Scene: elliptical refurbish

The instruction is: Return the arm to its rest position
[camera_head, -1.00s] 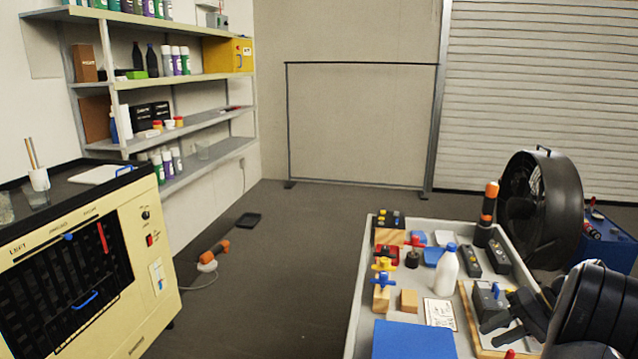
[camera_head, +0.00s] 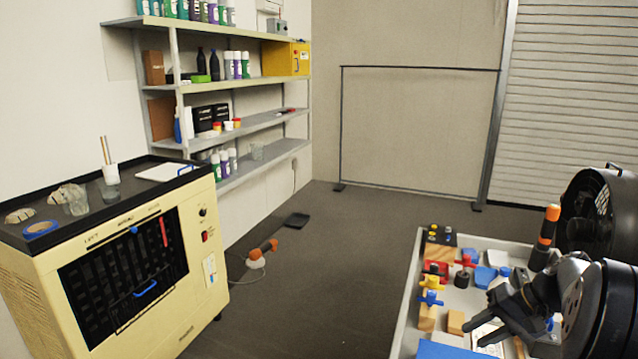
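My gripper (camera_head: 488,318) is at the lower right, at the end of my dark arm, which comes in from the right edge. Its two dark fingers point left and look spread apart, with nothing seen between them. It is over the grey bench tray (camera_head: 408,318) and hides part of the things on it. How high it is above the tray is hard to tell.
The tray holds wood blocks, a blue box (camera_head: 445,350) and a black-and-orange tool (camera_head: 545,236). A black fan (camera_head: 590,215) stands behind my arm. A cream cabinet (camera_head: 205,265) is at the left, with shelves (camera_head: 240,120) beyond.

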